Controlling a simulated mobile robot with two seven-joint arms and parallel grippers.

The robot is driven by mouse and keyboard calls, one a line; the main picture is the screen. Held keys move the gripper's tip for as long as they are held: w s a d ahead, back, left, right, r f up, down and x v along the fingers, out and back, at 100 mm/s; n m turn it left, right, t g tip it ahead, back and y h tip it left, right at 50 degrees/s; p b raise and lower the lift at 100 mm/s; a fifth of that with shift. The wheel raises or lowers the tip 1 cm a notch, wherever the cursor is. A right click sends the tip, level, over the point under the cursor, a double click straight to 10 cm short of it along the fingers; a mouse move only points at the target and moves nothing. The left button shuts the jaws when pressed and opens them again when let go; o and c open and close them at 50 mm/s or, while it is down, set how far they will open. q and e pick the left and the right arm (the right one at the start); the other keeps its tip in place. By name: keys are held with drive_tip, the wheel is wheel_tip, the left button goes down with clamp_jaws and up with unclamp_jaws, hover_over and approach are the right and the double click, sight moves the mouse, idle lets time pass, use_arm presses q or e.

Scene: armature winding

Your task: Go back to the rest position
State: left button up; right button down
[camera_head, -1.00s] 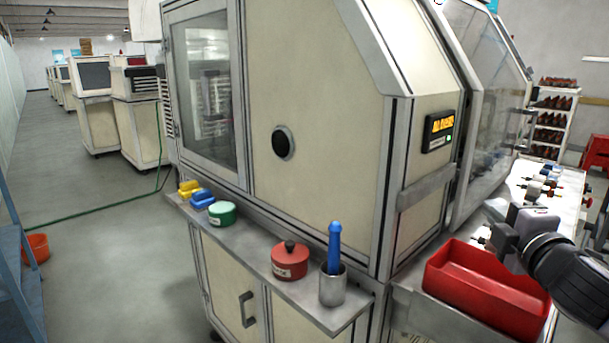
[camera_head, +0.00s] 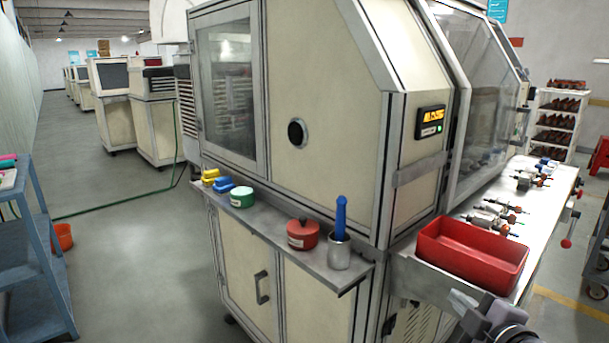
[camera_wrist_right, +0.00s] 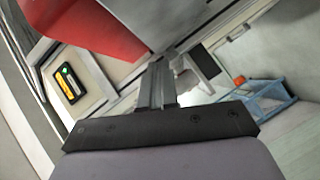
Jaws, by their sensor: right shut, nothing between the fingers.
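My right gripper (camera_head: 462,300) is at the bottom right of the head view, low in front of the red bin (camera_head: 470,277). It is shut and empty. Its closed fingers also show in the right wrist view (camera_wrist_right: 158,86), with the red bin (camera_wrist_right: 95,28) beyond them at the upper left. My left gripper is in neither view. The cream winding machine (camera_head: 335,120) stands in the middle, its lit display panel (camera_head: 431,121) on the front corner.
The machine's side ledge (camera_head: 268,238) holds yellow and blue blocks, a green tin, a red tin (camera_head: 302,234) and a grey cup (camera_head: 339,254) with a blue tool. Metal parts lie on the bench (camera_head: 545,205). A blue cart (camera_head: 45,255) stands left; the floor (camera_head: 150,270) between is clear.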

drive_tip(key=s+a+f+m+g, duration=0.2)
drive_tip(key=s+f+m, duration=0.4)
drive_tip(key=s+f, duration=0.6)
drive_tip(key=s+a+f+m+g, duration=0.2)
drive_tip(key=s+a+f+m, duration=0.3)
drive_tip(key=s+f, duration=0.6)
wheel_tip(320, 180, down, 3)
drive_tip(key=shift+s+m+g, duration=0.4)
drive_tip(key=shift+m, duration=0.1)
